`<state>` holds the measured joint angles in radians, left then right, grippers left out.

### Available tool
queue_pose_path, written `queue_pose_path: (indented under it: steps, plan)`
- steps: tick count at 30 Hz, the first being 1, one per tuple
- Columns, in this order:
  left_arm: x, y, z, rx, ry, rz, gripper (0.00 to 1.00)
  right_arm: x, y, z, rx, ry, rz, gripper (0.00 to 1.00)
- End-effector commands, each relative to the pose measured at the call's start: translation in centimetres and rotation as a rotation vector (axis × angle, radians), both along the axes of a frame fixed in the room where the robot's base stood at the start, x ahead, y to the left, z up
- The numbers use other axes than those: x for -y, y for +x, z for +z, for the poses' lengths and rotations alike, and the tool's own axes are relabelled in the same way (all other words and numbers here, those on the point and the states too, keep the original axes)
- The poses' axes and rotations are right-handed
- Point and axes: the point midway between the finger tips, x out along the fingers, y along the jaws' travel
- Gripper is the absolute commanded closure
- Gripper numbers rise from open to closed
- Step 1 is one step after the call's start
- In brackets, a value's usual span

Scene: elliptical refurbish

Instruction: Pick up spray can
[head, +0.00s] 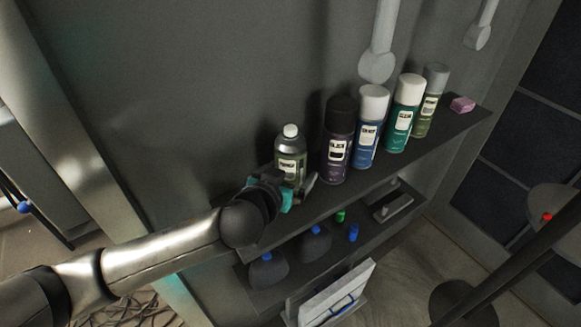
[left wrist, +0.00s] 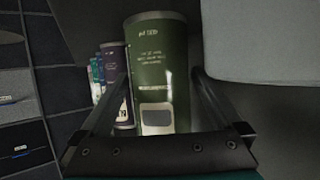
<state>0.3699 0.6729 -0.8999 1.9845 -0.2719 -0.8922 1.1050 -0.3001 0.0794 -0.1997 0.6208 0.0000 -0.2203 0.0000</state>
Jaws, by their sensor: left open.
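A green spray can (head: 291,145) with a white cap stands upright at the near left end of the top shelf (head: 318,204). My left gripper (head: 304,188) is low in front of it and hides its lower part. In the left wrist view the green can (left wrist: 160,65) stands ahead, with the fingers of my open left gripper (left wrist: 161,76) spread to its left and right. I cannot tell whether a finger touches it. A dark purple can (head: 338,140), a blue can (head: 370,125), a teal can (head: 404,112) and an olive can (head: 431,100) stand in a row to the right. My right gripper is not in view.
The grey wall (head: 200,90) is close behind the cans. A pink block (head: 462,104) lies at the far shelf end. The lower shelf holds dark jugs with blue caps (head: 268,272) and a tray (head: 393,205). A round table (head: 555,200) stands at the right.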

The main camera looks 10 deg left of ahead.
Motion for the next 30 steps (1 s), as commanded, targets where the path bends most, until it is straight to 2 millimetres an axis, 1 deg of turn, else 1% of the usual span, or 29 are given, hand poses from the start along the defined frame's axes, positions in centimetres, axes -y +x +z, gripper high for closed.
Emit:
queue_pose_path:
  steps: [1,2,24,30]
  plan:
    - [0.01,-0.01,0.01,0.0,0.0,0.0,0.0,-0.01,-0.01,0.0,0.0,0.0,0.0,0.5]
    - [0.01,-0.02,0.02,0.0,0.0,0.0,0.02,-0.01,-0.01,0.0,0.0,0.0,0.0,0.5]
    - [-0.03,-0.03,0.04,0.0,0.001,0.001,0.85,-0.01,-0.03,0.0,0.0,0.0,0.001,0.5]
    - [0.0,0.03,0.23,0.005,0.0,0.0,0.85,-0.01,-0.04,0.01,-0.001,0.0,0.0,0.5]
